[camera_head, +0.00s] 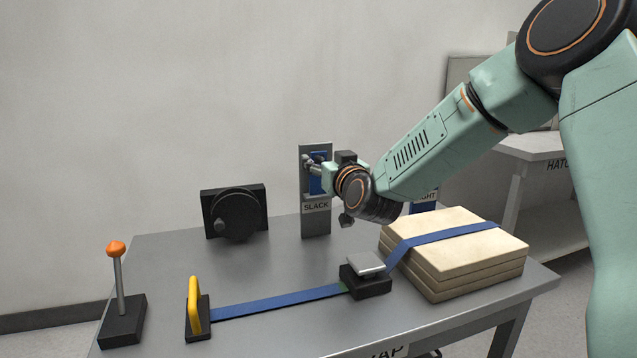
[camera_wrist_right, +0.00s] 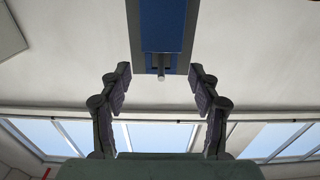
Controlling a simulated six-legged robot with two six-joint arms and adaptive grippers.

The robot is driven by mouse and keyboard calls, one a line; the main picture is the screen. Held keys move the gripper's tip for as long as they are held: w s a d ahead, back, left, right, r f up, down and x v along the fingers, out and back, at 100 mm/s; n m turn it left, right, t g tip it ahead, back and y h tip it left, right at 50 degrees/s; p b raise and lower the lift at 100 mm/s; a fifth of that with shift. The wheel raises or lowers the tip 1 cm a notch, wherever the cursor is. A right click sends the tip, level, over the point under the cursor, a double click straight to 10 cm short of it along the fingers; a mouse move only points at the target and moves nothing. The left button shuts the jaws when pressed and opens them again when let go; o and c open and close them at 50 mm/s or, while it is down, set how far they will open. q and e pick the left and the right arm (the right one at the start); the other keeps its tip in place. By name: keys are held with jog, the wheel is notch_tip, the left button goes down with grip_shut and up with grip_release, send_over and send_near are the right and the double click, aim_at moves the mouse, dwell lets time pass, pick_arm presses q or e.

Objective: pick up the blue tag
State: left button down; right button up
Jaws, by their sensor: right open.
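The blue tag (camera_head: 317,186) is at the upright grey post labelled SLACK (camera_head: 316,222), at the back of the table. My right gripper (camera_head: 313,170) is in front of the post and partly hides the tag. In the right wrist view, the blue tag (camera_wrist_right: 163,30) is at the top centre, with a small peg (camera_wrist_right: 161,72) near its lower end. The open fingers of my right gripper (camera_wrist_right: 160,75) are to either side, with nothing held between them. Contact with the tag cannot be told. My left gripper is not in view.
A second post with blue on it (camera_head: 425,207) is partly behind my right arm. Strapped boards (camera_head: 465,265), a buckle (camera_head: 366,279), a yellow handle (camera_head: 195,305), an orange-knobbed lever (camera_head: 117,290) and a black wheel unit (camera_head: 235,212) occupy the grey table (camera_head: 160,265).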

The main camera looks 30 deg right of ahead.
jog(key=shift+x, duration=1.2)
jog(key=shift+s+a, duration=0.1)
jog(key=shift+a, duration=0.05)
jog(key=shift+c, duration=0.3)
jog(key=c, duration=0.9)
